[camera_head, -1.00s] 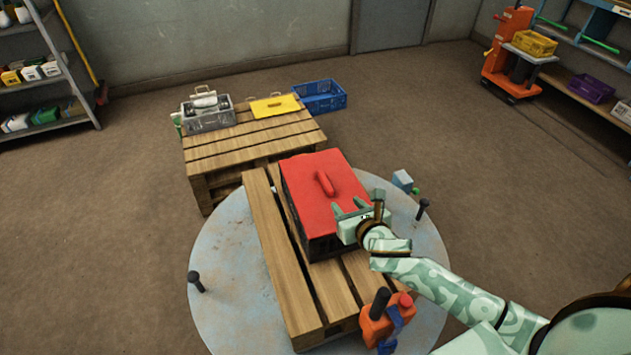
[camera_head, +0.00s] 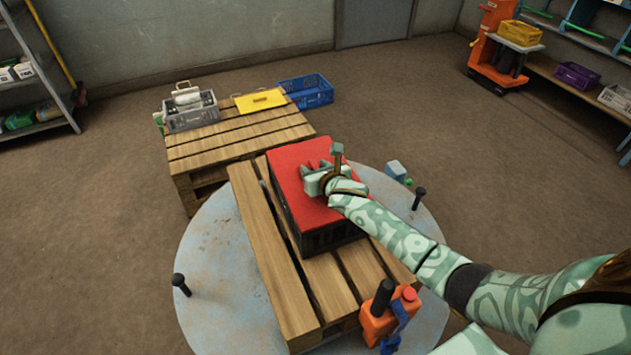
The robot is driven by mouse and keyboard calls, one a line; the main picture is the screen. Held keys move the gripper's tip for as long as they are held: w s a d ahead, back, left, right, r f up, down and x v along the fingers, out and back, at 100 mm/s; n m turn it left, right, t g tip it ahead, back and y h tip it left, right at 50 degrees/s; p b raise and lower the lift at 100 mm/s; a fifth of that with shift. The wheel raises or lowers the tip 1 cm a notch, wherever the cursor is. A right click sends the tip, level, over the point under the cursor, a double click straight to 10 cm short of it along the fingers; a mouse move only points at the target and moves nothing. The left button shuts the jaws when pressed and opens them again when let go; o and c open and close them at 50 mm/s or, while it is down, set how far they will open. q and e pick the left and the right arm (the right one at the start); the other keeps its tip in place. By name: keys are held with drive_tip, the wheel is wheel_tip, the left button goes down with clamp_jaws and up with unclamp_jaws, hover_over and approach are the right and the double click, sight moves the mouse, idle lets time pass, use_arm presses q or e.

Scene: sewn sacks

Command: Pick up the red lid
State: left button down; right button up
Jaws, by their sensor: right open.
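The red lid (camera_head: 291,163) lies flat on a dark crate (camera_head: 325,237), which stands on a wooden pallet (camera_head: 262,255) on the round grey plate. My right gripper (camera_head: 308,168) is over the middle of the lid with its jaws open. The lid's red handle, seen a second ago, is now mostly hidden by the gripper. I cannot tell whether the fingers are around the handle or above it. My left gripper is not in view.
A second pallet (camera_head: 240,146) behind holds a grey crate (camera_head: 190,112) and a yellow lid (camera_head: 261,100). A blue crate (camera_head: 306,92) is beside it. Black posts (camera_head: 180,283) rise from the plate's edge.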

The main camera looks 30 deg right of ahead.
drive_tip(key=shift+r, duration=0.1)
clamp_jaws()
